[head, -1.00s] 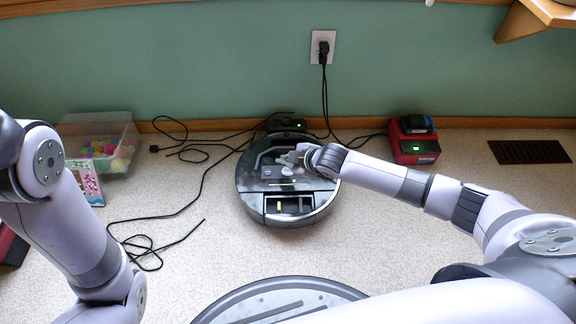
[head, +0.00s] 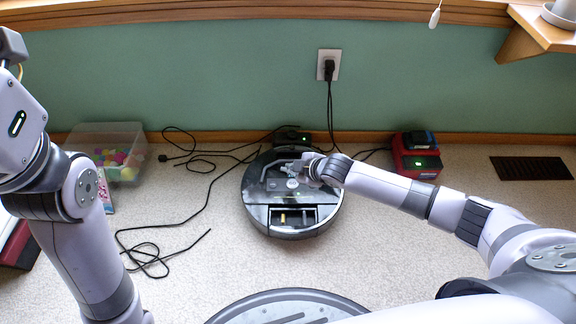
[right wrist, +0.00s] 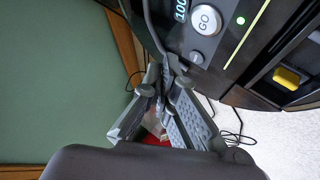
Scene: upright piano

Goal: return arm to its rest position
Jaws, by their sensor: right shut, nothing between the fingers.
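My right arm reaches in from the right, with its right gripper (head: 296,169) over the top of a round black robot vacuum (head: 292,222). The right wrist view shows the gripper's fingertips (right wrist: 166,76) closed together, holding nothing. They are close to the vacuum's top panel with its white GO button (right wrist: 205,20); I cannot tell whether they touch it. My left arm (head: 75,225) stands raised and bent at the left edge of the head view. Its gripper is outside the frame.
The vacuum sits against a black dock (head: 292,137) by the green wall. Black cables (head: 205,235) lie loose on the floor to the left. A clear bin of coloured balls (head: 108,133) stands left, a red charger (head: 415,165) right. A wooden ledge (head: 545,40) juts out at top right.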

